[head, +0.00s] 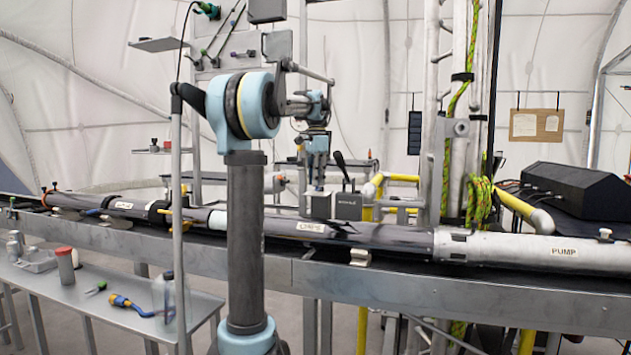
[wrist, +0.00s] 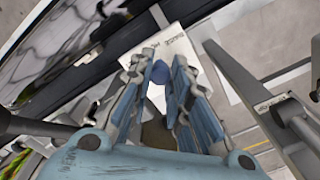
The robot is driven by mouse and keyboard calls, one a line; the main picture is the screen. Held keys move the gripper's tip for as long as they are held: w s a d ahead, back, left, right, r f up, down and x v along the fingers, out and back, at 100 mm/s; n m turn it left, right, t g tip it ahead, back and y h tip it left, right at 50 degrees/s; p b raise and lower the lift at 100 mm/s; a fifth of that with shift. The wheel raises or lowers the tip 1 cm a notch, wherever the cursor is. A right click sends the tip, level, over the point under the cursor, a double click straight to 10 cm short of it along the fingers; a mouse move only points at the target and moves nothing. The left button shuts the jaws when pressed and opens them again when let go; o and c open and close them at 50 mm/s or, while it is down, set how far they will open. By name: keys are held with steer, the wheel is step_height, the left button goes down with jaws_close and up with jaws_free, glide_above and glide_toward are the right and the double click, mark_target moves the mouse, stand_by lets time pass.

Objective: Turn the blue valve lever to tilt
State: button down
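A small rounded blue part (wrist: 160,71), which looks like the end of the blue valve lever, shows between my fingertips in the wrist view. It lies over a white labelled plate (wrist: 199,72). My gripper (wrist: 163,66) has one finger on each side of it, with a narrow space between the fingers. I cannot tell whether the fingers touch it. In the head view my gripper (head: 318,184) points down beside a grey labelled box (head: 346,206) above the pipe line. The blue lever cannot be made out there, and the rest of it is hidden.
A black-handled lever (head: 342,166) rises close to the right of my gripper. Yellow pipes (head: 400,178) and a frame stand further right. The dark pipe (head: 375,233) runs below, joined to a white pump (head: 555,249). A lower bench (head: 100,312) holds tools at left.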

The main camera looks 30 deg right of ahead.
steer(key=shift+d, duration=0.15)
stand_by(0.8)
steer(key=n, duration=0.1)
steer(key=d+n, duration=0.1)
steer(key=s+n, duration=0.1)
steer(key=n, duration=0.1)
steer(key=shift+d, duration=0.25)
steer(key=shift+s+d+n, duration=0.15)
steer(key=shift+d+n, duration=0.35)
steer(key=shift+n, duration=0.75)
steer(key=shift+s+d+n, duration=0.15)
steer(key=shift+d+n, duration=0.3)
steer(key=shift+n, duration=0.8)
steer(key=c, duration=1.5)
jaws_free()
steer(key=shift+o, duration=0.2)
